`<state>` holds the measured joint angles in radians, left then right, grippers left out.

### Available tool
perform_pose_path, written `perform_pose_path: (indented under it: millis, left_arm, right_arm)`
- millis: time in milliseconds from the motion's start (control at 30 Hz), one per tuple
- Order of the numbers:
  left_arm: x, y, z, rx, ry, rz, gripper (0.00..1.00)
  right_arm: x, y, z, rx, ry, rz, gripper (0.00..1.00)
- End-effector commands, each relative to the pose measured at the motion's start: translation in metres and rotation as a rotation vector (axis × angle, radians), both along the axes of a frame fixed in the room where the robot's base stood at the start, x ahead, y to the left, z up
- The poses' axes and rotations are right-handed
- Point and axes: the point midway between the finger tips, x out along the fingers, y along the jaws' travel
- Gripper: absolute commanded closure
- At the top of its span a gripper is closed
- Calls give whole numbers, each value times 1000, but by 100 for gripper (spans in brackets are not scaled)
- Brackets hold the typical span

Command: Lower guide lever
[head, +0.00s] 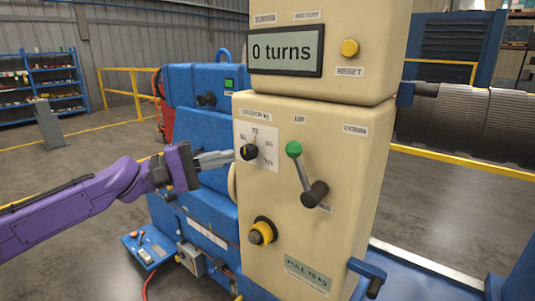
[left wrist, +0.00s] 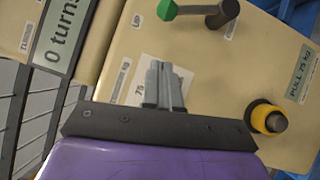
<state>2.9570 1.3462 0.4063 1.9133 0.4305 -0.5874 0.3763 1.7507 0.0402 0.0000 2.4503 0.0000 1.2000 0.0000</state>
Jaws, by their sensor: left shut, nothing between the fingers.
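The guide lever (head: 303,173) has a green knob on a grey rod and a dark pivot hub on the front of the cream control cabinet (head: 343,225). Its rod slants up and left from the hub, with the knob near the "UP" label. The lever also shows at the top of the left wrist view (left wrist: 200,10). My left gripper (head: 229,157) is shut and empty, left of the lever and close to the black dial knob (head: 250,152). In the left wrist view its fingers (left wrist: 165,85) cover most of the dial plate; contact cannot be told. My right gripper is not in view.
A display (head: 285,50) reads "0 turns", with a yellow reset button (head: 349,47) beside it. A yellow-collared knob (head: 262,232) sits below the lever. A dark crank-like handle (head: 368,272) sticks out at lower right. Blue machinery (head: 195,130) stands behind my left gripper.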

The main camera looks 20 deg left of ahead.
Motion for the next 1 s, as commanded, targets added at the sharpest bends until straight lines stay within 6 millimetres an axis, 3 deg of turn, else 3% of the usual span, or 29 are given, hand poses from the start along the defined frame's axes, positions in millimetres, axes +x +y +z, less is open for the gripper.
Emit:
perform_pose_path:
  millis: [167,400,600,1000]
  left_arm:
    - [12,-16,-4,7,0,5,100]
    - [43,-57,5,2,4,2,100]
    - [36,-84,13,-2,0,4,100]
    - [35,-92,14,-2,-1,5,100]
  right_arm:
    - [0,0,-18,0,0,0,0]
    - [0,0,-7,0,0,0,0]
    - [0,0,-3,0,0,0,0]
    - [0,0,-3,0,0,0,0]
